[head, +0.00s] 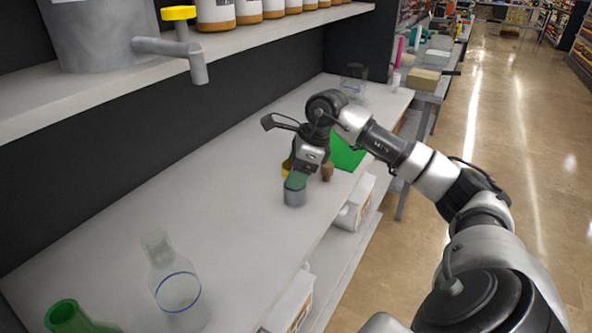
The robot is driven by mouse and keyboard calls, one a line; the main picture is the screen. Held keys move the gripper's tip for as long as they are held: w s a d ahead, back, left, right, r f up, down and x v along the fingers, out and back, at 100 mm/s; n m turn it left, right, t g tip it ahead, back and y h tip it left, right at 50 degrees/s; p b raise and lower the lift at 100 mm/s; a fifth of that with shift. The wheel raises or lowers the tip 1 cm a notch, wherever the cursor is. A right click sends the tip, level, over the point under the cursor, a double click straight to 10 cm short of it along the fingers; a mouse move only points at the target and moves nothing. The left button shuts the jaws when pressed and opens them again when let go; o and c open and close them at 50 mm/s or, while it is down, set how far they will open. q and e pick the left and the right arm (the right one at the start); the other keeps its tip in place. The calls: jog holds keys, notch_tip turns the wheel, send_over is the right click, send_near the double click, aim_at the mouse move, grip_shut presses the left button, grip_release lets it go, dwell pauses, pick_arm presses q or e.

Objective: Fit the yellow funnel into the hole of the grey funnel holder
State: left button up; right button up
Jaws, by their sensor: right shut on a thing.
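My right gripper (300,171) reaches down over the table in the head view, its fingertips small and partly hidden. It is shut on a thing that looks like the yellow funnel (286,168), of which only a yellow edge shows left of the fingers. Just below the fingers is a short grey cylinder (295,196) with a dull green upper part. It may be the grey funnel holder, but I cannot make out its hole. Whether the funnel touches it is hidden. My left gripper is not in view.
A small brown thing (327,171) and a green block (347,153) are right of the gripper. A clear flask (175,285) and a green vessel (68,318) stand at the front left. A shelf (110,99) overhangs the back. The table's middle left is clear.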

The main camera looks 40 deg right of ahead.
jog(key=shift+f+b, duration=0.4)
jog(key=shift+f, duration=0.15)
jog(key=o, duration=1)
jog(key=shift+r, duration=0.1)
jog(key=v, duration=1)
jog(key=shift+r, duration=0.25)
jog(key=shift+d, duration=0.1)
